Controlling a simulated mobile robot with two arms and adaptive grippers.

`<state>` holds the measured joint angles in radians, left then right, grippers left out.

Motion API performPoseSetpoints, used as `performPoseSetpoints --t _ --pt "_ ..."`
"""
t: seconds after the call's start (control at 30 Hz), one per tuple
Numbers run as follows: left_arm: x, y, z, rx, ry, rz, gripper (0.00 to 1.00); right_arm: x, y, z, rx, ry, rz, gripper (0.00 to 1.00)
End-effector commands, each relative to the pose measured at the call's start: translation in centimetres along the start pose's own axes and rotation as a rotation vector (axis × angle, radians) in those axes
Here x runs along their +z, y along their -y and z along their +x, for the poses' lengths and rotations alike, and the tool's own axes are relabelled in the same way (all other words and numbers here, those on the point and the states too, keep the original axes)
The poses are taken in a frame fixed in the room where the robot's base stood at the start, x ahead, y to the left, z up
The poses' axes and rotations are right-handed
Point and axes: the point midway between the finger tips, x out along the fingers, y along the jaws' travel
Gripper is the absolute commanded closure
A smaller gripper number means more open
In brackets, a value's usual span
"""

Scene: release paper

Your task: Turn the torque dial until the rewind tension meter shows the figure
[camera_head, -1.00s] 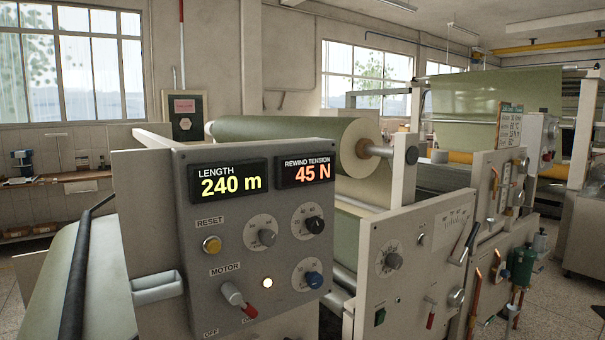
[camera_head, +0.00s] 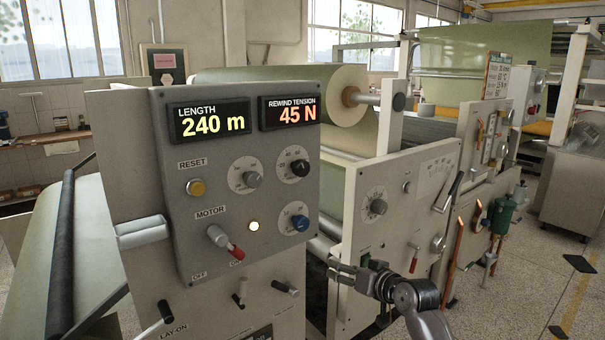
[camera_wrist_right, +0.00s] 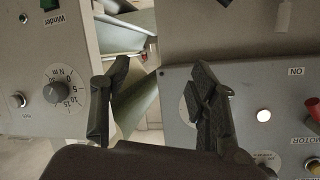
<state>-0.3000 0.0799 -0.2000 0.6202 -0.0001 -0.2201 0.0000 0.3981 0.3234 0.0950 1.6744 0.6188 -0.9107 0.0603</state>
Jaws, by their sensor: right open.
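The rewind tension meter (camera_head: 290,111) reads 45 N in orange, at the upper right of the grey control panel. A round dial marked N m (camera_wrist_right: 55,92) is at the left of the wrist view. It appears to be the dial (camera_head: 376,207) on the cream winder panel in the head view, its knob uncovered. My right gripper (camera_head: 345,270) is open, low in front of the gap between the two panels, below that dial. In the wrist view its fingers (camera_wrist_right: 160,78) are spread with nothing held between them. My left gripper is out of view.
The grey panel (camera_head: 180,255) also carries a 240 m length display, a yellow reset button (camera_head: 196,187), smaller dials and a red-tipped motor switch (camera_head: 225,240). Levers (camera_head: 452,190) stick out of the winder panel. Open floor (camera_head: 510,300) lies at the right.

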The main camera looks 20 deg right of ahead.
Motion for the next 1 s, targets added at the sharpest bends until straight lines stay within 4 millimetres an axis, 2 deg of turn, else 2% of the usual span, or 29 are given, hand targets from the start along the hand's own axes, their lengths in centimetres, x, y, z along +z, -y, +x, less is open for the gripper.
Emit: performPoseSetpoints --t 0.03,0.1,0.13,0.23,0.3,0.4,0.57,1.0 --pt "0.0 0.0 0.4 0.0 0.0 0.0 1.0 -5.0 2.2 -2.2 -0.05 -0.074 -0.021 0.45" --pt "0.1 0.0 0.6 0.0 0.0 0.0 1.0 -10.0 4.8 -5.3 -0.11 -0.147 -0.049 0.45" --pt "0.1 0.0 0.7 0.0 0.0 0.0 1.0 -11.7 5.9 -6.7 -0.133 -0.174 -0.062 0.45" --pt "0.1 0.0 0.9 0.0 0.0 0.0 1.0 -15.7 8.8 -10.6 -0.194 -0.242 -0.106 0.45" --pt "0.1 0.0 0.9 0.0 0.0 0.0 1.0 -17.2 10.0 -12.5 -0.22 -0.271 -0.128 0.45" --pt "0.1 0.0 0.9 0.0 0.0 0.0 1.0 -18.2 11.0 -13.7 -0.238 -0.288 -0.144 0.45" --pt "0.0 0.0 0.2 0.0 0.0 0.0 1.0 -18.9 11.6 -12.6 -0.243 -0.291 -0.143 0.45" --pt "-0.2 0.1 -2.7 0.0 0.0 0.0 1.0 -21.5 13.9 -4.0 -0.241 -0.289 -0.141 0.45"
